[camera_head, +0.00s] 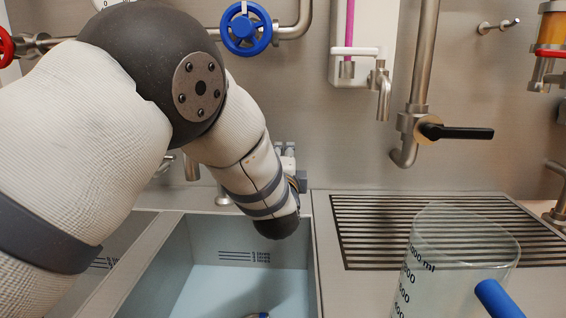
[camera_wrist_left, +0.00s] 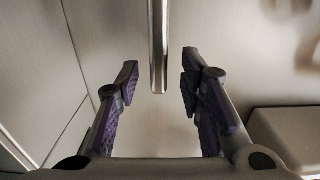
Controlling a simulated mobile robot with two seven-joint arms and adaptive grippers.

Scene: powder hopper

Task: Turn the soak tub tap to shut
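The soak tub (camera_head: 181,262) appears to be the light blue-lined basin below my left arm, with dark markings on its back wall. My left gripper (camera_head: 288,152) is mostly hidden behind my own wrist, near the steel back wall above the basin. In the left wrist view, my left gripper (camera_wrist_left: 160,63) is open, with purple-padded fingers apart. A narrow metal bar (camera_wrist_left: 158,45) hangs between and beyond the fingertips; I cannot tell whether it is part of the tap. I cannot pick out the soak tub tap's handle for certain. My right gripper is not in view.
A blue handwheel (camera_head: 246,29) is on the upper pipe. A black lever valve (camera_head: 455,132) sits on the pipe at right. A slotted drain grid (camera_head: 375,225) and a clear graduated vessel (camera_head: 455,260) stand at right. A white dispenser (camera_head: 350,73) hangs on the wall.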

